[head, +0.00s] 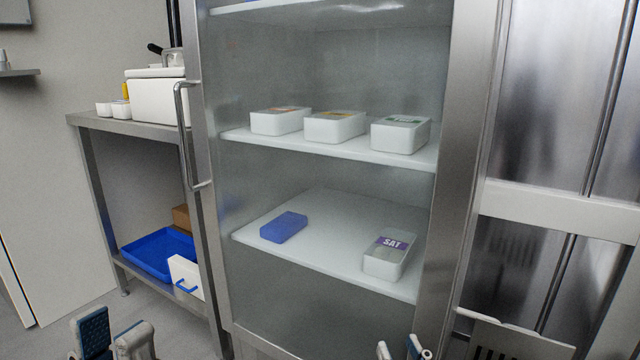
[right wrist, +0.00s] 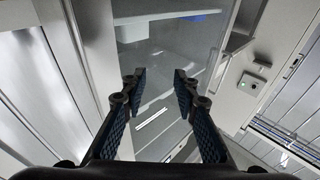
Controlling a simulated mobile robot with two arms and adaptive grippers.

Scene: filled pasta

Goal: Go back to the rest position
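My left gripper (head: 113,342) shows at the bottom left of the head view, its two fingers apart with nothing between them. My right gripper (head: 402,350) shows only by its fingertips at the bottom edge of the head view. In the right wrist view my right gripper (right wrist: 160,85) has its fingers spread and empty, in front of the glass cabinet. Neither gripper touches anything that I can see.
A glass-door cabinet with a long handle (head: 183,135) stands ahead, its door closed. Inside, white boxes (head: 335,127) sit on a shelf above a blue box (head: 284,227) and a box labelled SAT (head: 388,258). A steel side table (head: 90,122) with a blue tray (head: 150,252) stands left.

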